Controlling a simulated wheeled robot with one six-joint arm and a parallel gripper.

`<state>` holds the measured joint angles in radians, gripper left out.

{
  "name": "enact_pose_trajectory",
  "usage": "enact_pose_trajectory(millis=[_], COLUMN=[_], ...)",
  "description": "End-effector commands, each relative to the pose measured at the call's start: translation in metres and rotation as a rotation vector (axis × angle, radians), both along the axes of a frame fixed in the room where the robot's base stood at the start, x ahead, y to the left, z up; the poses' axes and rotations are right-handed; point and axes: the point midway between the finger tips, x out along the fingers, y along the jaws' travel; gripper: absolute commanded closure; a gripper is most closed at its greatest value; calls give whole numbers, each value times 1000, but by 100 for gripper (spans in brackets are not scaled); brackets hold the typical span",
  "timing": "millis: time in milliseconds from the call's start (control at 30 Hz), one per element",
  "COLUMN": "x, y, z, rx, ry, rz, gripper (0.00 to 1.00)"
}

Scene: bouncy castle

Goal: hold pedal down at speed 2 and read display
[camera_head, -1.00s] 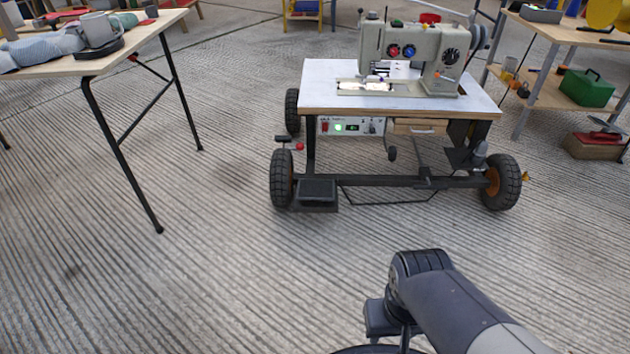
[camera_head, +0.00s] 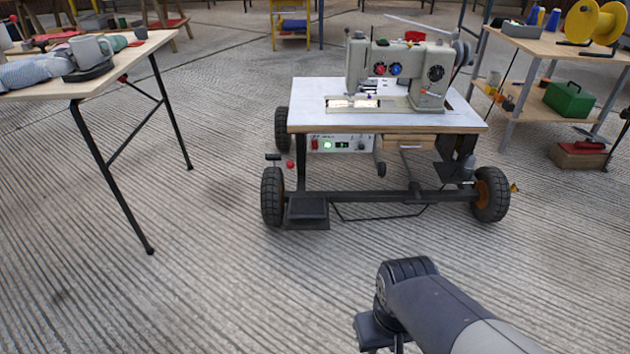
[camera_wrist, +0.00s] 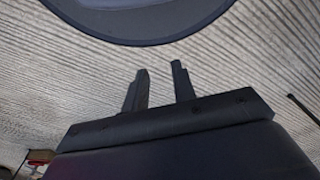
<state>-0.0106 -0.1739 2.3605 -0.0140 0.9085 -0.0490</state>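A grey sewing machine (camera_head: 425,85) stands on a wheeled white-topped table (camera_head: 305,92). A flat dark pedal (camera_head: 307,208) sits low at the table's front left, beside the front left wheel. Under the tabletop hangs a control box (camera_head: 325,144) with a red switch, a green light, a small display (camera_head: 343,145) and a knob; the display's reading is too small to tell. My gripper (camera_wrist: 160,80) shows in the wrist view with its two fingers apart and nothing between them, above the bare floor. In the head view only my arm shows, well in front of the pedal.
A table (camera_head: 100,80) with a mug (camera_head: 88,50) and cloth stands at the left. A shelf table (camera_head: 520,45) with a yellow spool (camera_head: 590,22) and a green box (camera_head: 568,99) stands at the right. Ribbed floor (camera_head: 230,290) before the sewing table is clear.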

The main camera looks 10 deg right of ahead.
Motion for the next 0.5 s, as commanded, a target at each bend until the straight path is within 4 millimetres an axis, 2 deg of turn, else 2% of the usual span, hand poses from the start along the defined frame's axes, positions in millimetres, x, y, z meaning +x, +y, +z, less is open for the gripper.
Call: enact_pose_trajectory(millis=[33, 133, 300, 500], x=[9, 32, 79, 128], y=[2, 8, 24, 50], z=[6, 13, 13, -5], rx=[-5, -18, -36, -49], ry=[11, 28, 64, 104], rz=[65, 254, 643, 1109], gripper=[79, 87, 100, 100])
